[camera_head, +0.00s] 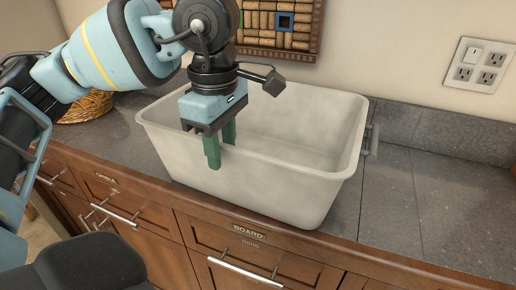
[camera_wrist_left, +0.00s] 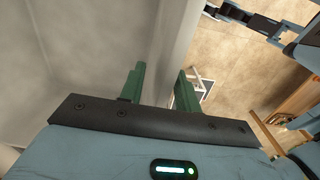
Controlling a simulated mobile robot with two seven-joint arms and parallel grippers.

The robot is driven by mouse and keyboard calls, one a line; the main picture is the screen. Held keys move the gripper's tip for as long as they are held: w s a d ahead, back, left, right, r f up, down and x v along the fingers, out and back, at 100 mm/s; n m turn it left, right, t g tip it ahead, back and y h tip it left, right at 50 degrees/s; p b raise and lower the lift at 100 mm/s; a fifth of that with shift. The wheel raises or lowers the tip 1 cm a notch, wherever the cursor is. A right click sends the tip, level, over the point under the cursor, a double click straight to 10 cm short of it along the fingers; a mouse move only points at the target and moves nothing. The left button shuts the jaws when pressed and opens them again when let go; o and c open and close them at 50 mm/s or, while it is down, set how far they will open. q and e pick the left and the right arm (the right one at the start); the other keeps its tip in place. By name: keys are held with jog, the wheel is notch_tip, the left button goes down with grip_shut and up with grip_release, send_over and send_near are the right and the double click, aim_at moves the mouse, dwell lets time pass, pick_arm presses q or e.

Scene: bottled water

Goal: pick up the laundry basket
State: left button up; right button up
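The laundry basket (camera_head: 265,177) is a large, empty, off-white tub standing upright on the dark counter. My left gripper (camera_head: 220,141) has green fingers and hangs over the basket's near long rim, pointing down. One finger is outside the near wall and the other is on the inner side. In the left wrist view, the fingers (camera_wrist_left: 158,86) are spread apart with the basket wall (camera_wrist_left: 172,40) passing between them. I cannot tell whether either finger touches the wall. My right gripper does not show clearly in either view.
The grey tiled counter (camera_head: 430,210) is clear to the right of the basket. A wicker basket (camera_head: 87,107) sits at the left, behind my arm. A cork board (camera_head: 270,25) and an outlet plate (camera_head: 480,65) are on the wall. Wooden drawers with handles (camera_head: 245,268) are below.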

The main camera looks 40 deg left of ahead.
pick_arm(q)
grip_shut()
dwell(1.4)
